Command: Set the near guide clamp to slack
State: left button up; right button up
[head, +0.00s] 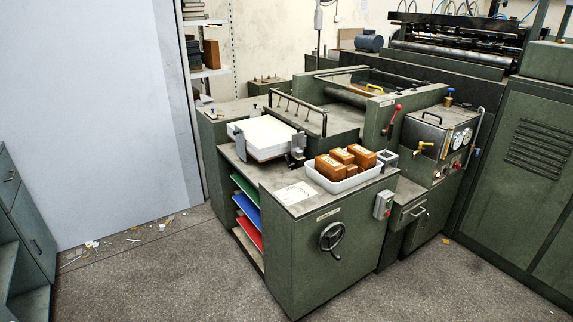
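A white stack of board (262,136) lies on top of the green feeder cabinet (330,262). A dark upright guide block (297,146) stands at the stack's right corner and looks like a clamp. A second dark upright piece (240,146) stands at the stack's front left edge. I cannot tell for sure which one is the near guide clamp. Their levers are too small to read as slack or tight. Neither of my grippers is in view.
A white tray (342,184) with several orange-brown blocks (340,160) sits on the cabinet top, right of the stack. A handwheel (334,236) and a grey switch box (383,205) stick out of the cabinet. Scraps (130,238) litter the floor at left. The front floor is clear.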

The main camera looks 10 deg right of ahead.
aim_at(289, 166)
jog(key=i+l, duration=0.1)
jog(key=i, duration=0.75)
jog(key=i+l, duration=0.1)
jog(key=i, duration=0.8)
